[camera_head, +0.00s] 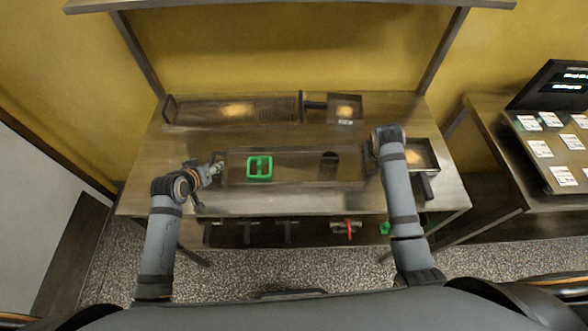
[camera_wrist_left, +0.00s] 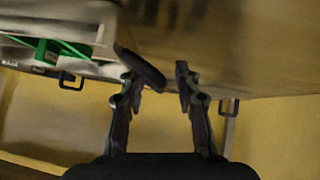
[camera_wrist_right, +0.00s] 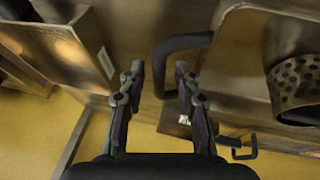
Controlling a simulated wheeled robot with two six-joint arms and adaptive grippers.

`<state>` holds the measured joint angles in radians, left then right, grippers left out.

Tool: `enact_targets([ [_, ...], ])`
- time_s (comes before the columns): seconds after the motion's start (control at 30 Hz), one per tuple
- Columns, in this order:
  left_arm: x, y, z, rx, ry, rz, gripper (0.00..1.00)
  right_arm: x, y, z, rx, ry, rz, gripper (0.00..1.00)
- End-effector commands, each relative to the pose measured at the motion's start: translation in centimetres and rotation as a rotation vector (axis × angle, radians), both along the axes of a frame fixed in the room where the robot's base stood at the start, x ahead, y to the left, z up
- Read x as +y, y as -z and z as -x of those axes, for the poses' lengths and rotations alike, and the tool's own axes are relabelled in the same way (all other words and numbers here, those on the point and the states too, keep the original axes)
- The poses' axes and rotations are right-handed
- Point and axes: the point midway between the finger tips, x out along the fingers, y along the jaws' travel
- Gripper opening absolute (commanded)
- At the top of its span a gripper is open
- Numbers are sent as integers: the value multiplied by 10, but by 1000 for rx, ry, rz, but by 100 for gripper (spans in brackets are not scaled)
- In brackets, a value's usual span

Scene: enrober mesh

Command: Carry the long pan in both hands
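The long pan (camera_head: 295,180) lies on the table's middle, a loop handle at each end. A green square frame (camera_head: 259,167) and a dark round perforated piece (camera_head: 329,160) sit in it; the piece also shows in the right wrist view (camera_wrist_right: 295,85). My left gripper (camera_head: 217,168) is at the pan's left end. In the left wrist view its fingers (camera_wrist_left: 156,74) stand apart with the dark handle (camera_wrist_left: 142,66) between them. In the right wrist view my right gripper (camera_wrist_right: 158,72) is open, with the right handle (camera_wrist_right: 180,43) reaching between its fingers. My right wrist hides those fingers from the head camera.
A long mesh-topped tray (camera_head: 200,112) and a small pan (camera_head: 345,108) stand behind the long pan. Another small pan (camera_head: 424,154) sits close right of my right wrist. Tools hang below the front edge. A side table (camera_head: 488,140) holds labelled cards.

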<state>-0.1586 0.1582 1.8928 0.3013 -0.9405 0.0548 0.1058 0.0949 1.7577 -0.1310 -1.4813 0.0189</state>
Motion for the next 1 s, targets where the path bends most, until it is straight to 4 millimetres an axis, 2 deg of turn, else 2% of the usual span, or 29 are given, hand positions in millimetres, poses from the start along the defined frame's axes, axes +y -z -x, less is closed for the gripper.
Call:
enact_targets([
  [0.17,1,-2,2,0,1,-1,32,0,0,0,0,0,0,33],
  [0.27,3,-12,12,-2,1,-3,32,0,0,0,0,0,0,33],
  [0.6,15,-68,70,-1,8,-8,32,0,0,0,0,0,0,33],
  [0.8,19,-80,82,-1,2,-5,32,0,0,0,0,0,0,33],
  [1.0,18,-84,85,0,1,1,32,0,0,0,0,0,0,33],
])
